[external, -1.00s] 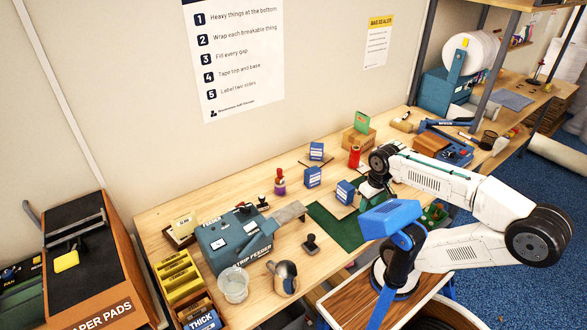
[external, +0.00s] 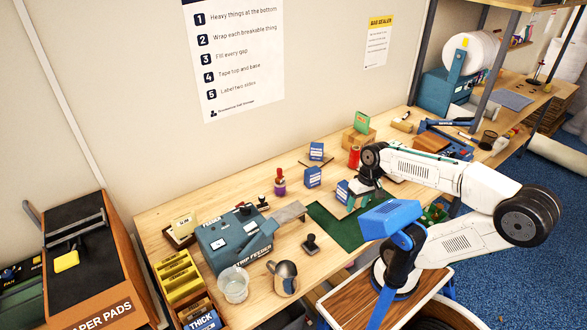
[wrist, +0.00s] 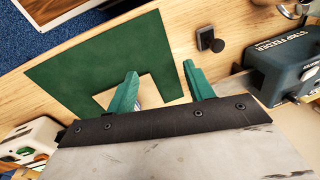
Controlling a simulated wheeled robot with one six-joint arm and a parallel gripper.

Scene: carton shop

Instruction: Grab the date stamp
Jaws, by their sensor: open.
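A small black stamp with a knobbed handle (external: 310,244), which looks like the date stamp, stands upright on the bench left of the green mat (external: 334,228). In the wrist view the black stamp (wrist: 210,40) is at the upper right, apart from my fingers. My gripper (external: 363,199) is above the mat, to the right of the stamp in the external view. Its teal fingers (wrist: 160,70) are spread, with nothing held between them. A blue-and-white box (external: 342,192) is close beside my gripper; in the wrist view it is mostly hidden behind a finger.
A teal strip feeder (external: 235,240), a steel jug (external: 285,277) and a clear cup (external: 233,285) stand left of the stamp. A red-and-purple bottle (external: 280,182) and blue boxes (external: 313,176) stand behind. The bench around the stamp is clear.

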